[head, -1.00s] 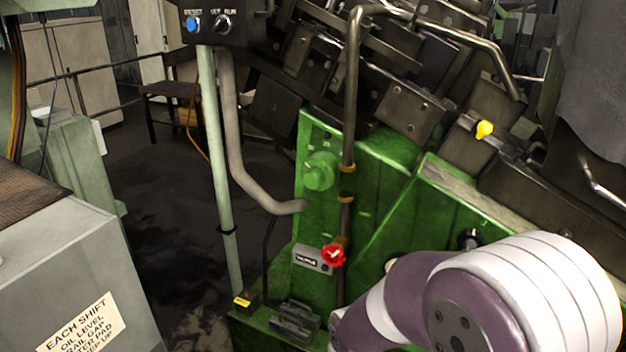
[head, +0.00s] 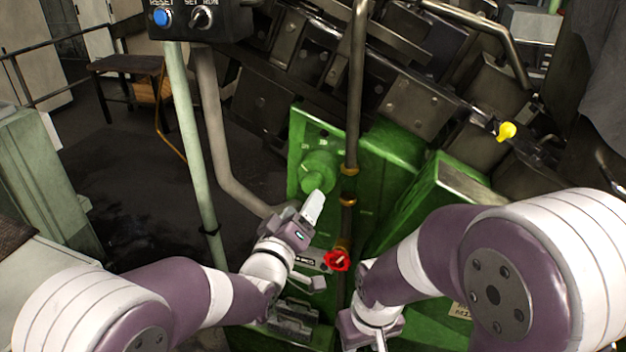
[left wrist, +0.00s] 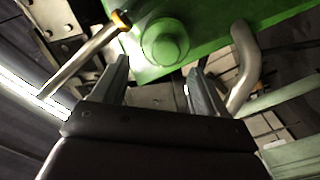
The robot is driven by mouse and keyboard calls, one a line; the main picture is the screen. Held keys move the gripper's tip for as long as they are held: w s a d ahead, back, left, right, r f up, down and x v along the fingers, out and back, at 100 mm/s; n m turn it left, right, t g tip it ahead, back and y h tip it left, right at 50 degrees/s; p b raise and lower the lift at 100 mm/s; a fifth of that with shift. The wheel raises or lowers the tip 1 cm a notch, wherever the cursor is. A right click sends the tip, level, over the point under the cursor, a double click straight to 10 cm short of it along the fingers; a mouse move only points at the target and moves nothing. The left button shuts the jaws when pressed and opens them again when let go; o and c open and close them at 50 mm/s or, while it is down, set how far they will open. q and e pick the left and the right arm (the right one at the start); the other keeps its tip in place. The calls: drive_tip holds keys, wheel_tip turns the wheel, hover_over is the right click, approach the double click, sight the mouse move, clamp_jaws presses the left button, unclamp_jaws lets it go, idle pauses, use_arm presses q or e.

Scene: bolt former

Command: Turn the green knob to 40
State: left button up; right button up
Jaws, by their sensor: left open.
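The green knob (head: 318,168) sticks out from the upper left of the green machine panel in the head view. In the left wrist view the round green knob (left wrist: 165,42) is beyond the fingertips, roughly centred between them. My left gripper (head: 314,206) is just below the knob in the head view, apart from it. In the left wrist view my left gripper (left wrist: 158,76) has its two fingers spread with nothing between them. My right arm comes in from the right; its gripper end is low beside the red knob, and its fingers cannot be made out. No scale marks are readable on the knob.
A vertical pipe (head: 352,100) with brass fittings runs close to the right of the knob. A red valve knob (head: 337,260) is below. A bent grey pipe (head: 212,130) is at the left. A control box (head: 200,18) hangs at the top left.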

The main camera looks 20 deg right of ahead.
sight(310, 189)
use_arm(q)
drive_tip(key=x, duration=0.2)
drive_tip(key=p+x, duration=0.1)
drive_tip(key=x, duration=0.1)
drive_tip(key=a+p+x, duration=0.1)
drive_tip(key=x, duration=0.2)
drive_tip(key=shift+w+a+f, duration=0.1)
drive_tip(key=shift+w+f, duration=0.25)
drive_tip(key=shift+w, duration=0.15)
drive_tip(key=shift+s+d+r, duration=0.15)
drive_tip(key=shift+s+d, duration=0.15)
drive_tip(key=shift+d, duration=0.1)
drive_tip(key=shift+w, duration=0.4)
drive_tip(key=c, duration=1.1)
use_arm(e)
drive_tip(key=r, duration=0.1)
drive_tip(key=w+r, duration=0.1)
drive_tip(key=r, duration=0.1)
drive_tip(key=shift+w, duration=0.15)
